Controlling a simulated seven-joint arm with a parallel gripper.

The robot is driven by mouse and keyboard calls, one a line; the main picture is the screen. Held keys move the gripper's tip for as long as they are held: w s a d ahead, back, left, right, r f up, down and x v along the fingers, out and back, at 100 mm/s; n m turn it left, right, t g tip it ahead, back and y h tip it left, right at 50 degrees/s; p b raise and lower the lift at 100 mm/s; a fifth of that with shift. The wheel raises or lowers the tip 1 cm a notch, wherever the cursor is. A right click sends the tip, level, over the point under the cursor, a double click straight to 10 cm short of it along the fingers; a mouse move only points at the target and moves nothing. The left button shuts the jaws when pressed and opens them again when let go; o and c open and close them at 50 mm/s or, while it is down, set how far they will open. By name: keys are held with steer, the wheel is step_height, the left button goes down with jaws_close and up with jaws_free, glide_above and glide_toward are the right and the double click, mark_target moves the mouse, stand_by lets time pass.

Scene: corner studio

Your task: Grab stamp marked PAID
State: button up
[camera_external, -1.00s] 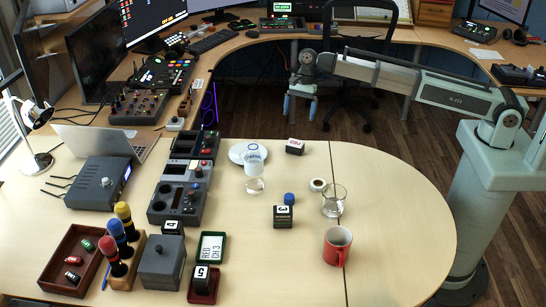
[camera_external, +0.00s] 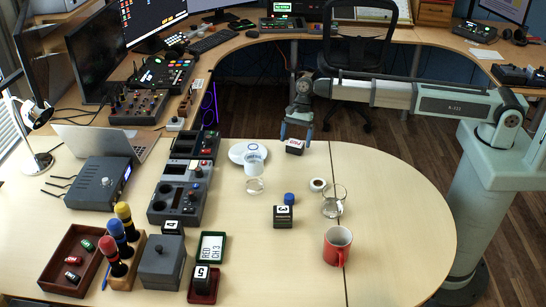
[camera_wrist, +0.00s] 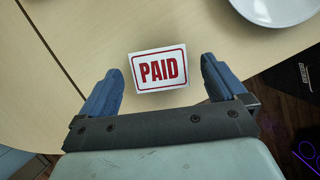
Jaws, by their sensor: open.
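The PAID stamp (camera_wrist: 158,70) shows a white top face with red letters and a red border in the wrist view. It rests on the table near its far edge, and it also shows in the external view (camera_external: 294,147). My gripper (camera_wrist: 158,78) is open, with one blue finger on each side of the stamp in the picture. Gaps show between each finger and the stamp. In the external view my gripper (camera_external: 296,139) points down at the stamp. I cannot tell whether the fingertips are level with it.
A white plate (camera_wrist: 275,8) lies close by on the table (camera_external: 390,215). The table's right side is clear.

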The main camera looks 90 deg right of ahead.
steer(key=shift+x, duration=1.35)
steer(key=shift+c, duration=0.5)
steer(key=c, duration=1)
steer(key=shift+o, duration=0.2)
steer(key=shift+r, duration=0.2)
